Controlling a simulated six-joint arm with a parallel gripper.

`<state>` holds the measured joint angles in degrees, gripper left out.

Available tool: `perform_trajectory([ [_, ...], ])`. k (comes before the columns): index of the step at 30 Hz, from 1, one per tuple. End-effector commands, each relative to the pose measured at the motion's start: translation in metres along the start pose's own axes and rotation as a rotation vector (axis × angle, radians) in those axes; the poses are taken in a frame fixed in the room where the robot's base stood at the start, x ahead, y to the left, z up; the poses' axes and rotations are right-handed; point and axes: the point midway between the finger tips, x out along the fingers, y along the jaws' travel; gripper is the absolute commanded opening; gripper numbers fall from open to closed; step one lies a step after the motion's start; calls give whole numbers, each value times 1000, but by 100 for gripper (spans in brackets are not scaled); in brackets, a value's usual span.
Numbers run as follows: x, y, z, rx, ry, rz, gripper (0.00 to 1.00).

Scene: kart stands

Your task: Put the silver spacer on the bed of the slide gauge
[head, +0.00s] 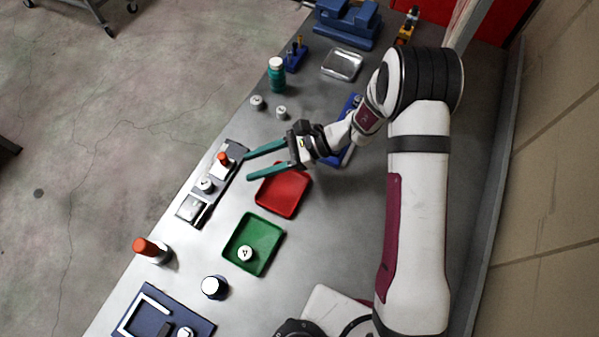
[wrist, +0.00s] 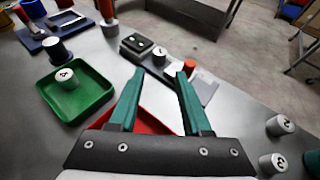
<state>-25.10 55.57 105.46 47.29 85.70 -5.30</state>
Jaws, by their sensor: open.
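The slide gauge (head: 233,152) is a long dark base with pale blocks and an orange-red knob, along the table's left edge. It also shows beyond my fingertips in the wrist view (wrist: 205,90). A silver spacer (head: 206,185) with dark marks on top stands upright on the gauge, between the knob and the end block; it also shows in the wrist view (wrist: 159,56). I cannot tell whether it touches the blocks. My gripper (head: 248,167) is open and empty, its green fingers pointing at the gauge from the right. The fingertips (wrist: 160,73) appear apart from the spacer.
A similar marked cylinder (head: 245,254) stands in a green tray (head: 262,220). A red tray (head: 284,190) lies under my gripper. Two more small cylinders (head: 257,102) (head: 281,112) stand near a green bottle (head: 277,75). An orange-topped cylinder (head: 150,249) and a dark-blue fixture (head: 195,322) stand nearer.

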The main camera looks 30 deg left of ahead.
Motion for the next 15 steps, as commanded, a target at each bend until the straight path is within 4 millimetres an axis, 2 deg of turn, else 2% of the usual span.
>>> perform_trajectory([
  [2,-11,2,9,-28,18,2,48],
  [5,-54,20,40,-130,104,22,48],
  [8,-110,63,71,-261,269,54,48],
  [9,-131,85,80,-308,350,67,48],
  [11,-159,122,88,-371,485,86,48],
  [12,-175,146,90,-402,578,98,48],
  [15,-204,200,86,-448,796,129,48],
])
